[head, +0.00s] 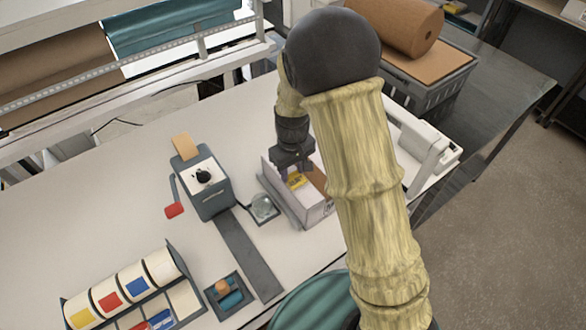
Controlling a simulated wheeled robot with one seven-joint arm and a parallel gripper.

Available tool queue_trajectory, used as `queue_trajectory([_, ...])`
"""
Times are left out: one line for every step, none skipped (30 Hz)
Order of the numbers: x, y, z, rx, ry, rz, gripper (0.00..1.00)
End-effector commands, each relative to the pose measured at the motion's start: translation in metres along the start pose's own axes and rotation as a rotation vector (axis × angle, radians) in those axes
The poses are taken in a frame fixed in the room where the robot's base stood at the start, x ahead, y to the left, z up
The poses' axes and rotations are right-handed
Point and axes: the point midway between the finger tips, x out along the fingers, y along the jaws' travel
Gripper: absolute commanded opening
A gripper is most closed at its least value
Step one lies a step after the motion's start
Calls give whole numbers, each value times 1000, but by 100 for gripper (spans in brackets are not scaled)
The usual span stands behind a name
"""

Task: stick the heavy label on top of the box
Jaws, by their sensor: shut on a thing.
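A rack (123,290) holds rolls with yellow, red and blue labels. A grey dispenser (205,186) with a red tab stands left of the box. A small tray (229,296) lies nearer. A brown roll (395,25) sits behind my arm.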

Motion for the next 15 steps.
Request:
queue_trajectory([0, 0, 0, 0, 0, 0, 17])
queue_trajectory([0, 0, 0, 0, 0, 0, 17])
queue_trajectory([0, 0, 0, 0, 0, 0, 17])
queue_trajectory([0, 0, 0, 0, 0, 0, 17])
queue_trajectory([0, 0, 0, 0, 0, 0, 17])
queue_trajectory([0, 0, 0, 0, 0, 0, 17])
queue_trajectory([0, 0, 0, 0, 0, 0, 17])
queue_trajectory([0, 0, 0, 0, 0, 0, 17])
queue_trajectory([1, 0, 0, 0, 0, 0, 17])
queue_trajectory([1, 0, 0, 0, 0, 0, 17])
queue_trajectory([1, 0, 0, 0, 0, 0, 17])
queue_trajectory([2, 0, 0, 0, 0, 0, 17])
queue_trajectory([2, 0, 0, 0, 0, 0, 17])
queue_trajectory([3, 0, 0, 0, 0, 0, 17])
queue_trajectory([3, 0, 0, -1, 0, 0, 17])
